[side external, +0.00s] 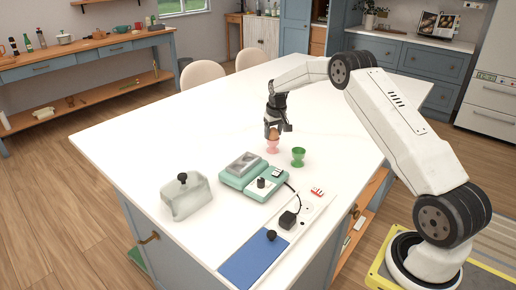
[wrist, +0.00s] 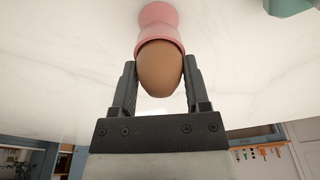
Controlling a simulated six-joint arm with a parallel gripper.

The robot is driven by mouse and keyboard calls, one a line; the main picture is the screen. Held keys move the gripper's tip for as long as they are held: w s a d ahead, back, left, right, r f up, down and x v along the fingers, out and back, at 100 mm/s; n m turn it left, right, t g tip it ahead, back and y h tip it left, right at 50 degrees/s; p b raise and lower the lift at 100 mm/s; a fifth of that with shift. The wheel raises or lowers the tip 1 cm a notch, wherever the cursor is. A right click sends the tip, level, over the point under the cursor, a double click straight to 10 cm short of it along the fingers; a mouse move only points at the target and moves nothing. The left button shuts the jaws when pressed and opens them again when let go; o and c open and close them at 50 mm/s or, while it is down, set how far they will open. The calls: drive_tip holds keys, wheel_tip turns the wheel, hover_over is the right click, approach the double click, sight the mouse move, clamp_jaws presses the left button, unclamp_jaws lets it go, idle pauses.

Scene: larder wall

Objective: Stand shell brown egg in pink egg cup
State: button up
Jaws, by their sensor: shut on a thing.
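My gripper (wrist: 160,80) is shut on the brown egg (wrist: 160,68), with one dark finger on each side of it in the wrist view. In the side view the egg (side external: 273,133) shows small below my gripper (side external: 274,129). The pink egg cup (side external: 272,147) stands on the white worktop right under the egg. In the wrist view the egg's far end is at the rim of the pink cup (wrist: 158,22) and looks to be inside it. I cannot tell whether the egg rests on the cup's bottom.
A green egg cup (side external: 298,157) stands close to the right of the pink one. A mint-green appliance (side external: 253,177) with a cord, a grey lidded block (side external: 186,196) and a blue panel (side external: 254,259) are nearer the front. The worktop behind and left is clear.

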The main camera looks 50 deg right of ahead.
drive_tip(key=shift+s+f, duration=0.15)
drive_tip(key=shift+f, duration=0.1)
drive_tip(key=o, duration=1)
drive_tip(key=shift+r, duration=0.1)
drive_tip(key=shift+s+a+r, duration=0.1)
drive_tip(key=shift+s+r, duration=0.05)
drive_tip(key=shift+r, duration=1.15)
drive_tip(key=shift+s+a+r, duration=0.1)
drive_tip(key=shift+s+r, duration=0.1)
drive_tip(key=shift+r, duration=1.05)
drive_tip(key=shift+s+a+r, duration=0.1)
drive_tip(key=shift+s+r, duration=0.05)
drive_tip(key=shift+r, duration=1.15)
drive_tip(key=s+a+n, duration=0.1)
drive_tip(key=s+a, duration=0.4)
drive_tip(key=a, duration=0.4)
drive_tip(key=s+a+n, duration=0.1)
drive_tip(key=s+a, duration=0.3)
drive_tip(key=a, duration=0.4)
drive_tip(key=s+a+f+n, duration=0.1)
drive_tip(key=s+a, duration=0.4)
drive_tip(key=s, duration=0.3)
drive_tip(key=s+a+f+n+t, duration=0.1)
drive_tip(key=s+a, duration=0.4)
drive_tip(key=s, duration=0.4)
drive_tip(key=shift+s+f+n+y, duration=0.2)
drive_tip(key=shift+n+y, duration=0.1)
drive_tip(key=shift+y, duration=0.1)
